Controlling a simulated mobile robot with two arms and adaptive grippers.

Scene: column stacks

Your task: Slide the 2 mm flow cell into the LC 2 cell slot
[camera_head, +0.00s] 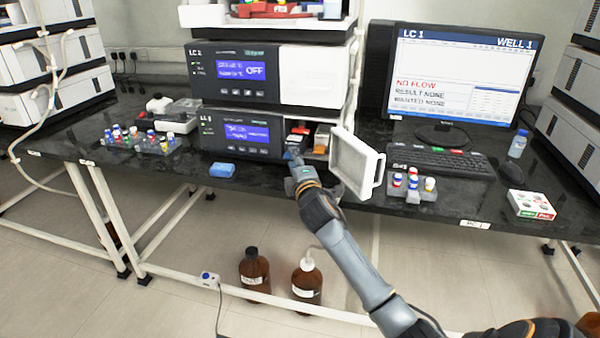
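My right gripper (291,157) is at the front of the open compartment of the lower instrument module (243,136), with my arm reaching in from the lower right. Its fingers are small and partly hidden, so I cannot tell whether they are open or shut. I cannot make out the 2 mm flow cell. Inside the compartment, a dark block with a red part (298,130) and a lighter part (321,140) show just beyond the gripper. No slot can be clearly picked out. My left gripper is not in view.
The white compartment door (356,163) stands open just right of my gripper. Vial racks (140,139) (412,186), a keyboard (440,163) and a monitor (462,75) reading NO FLOW stand around.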

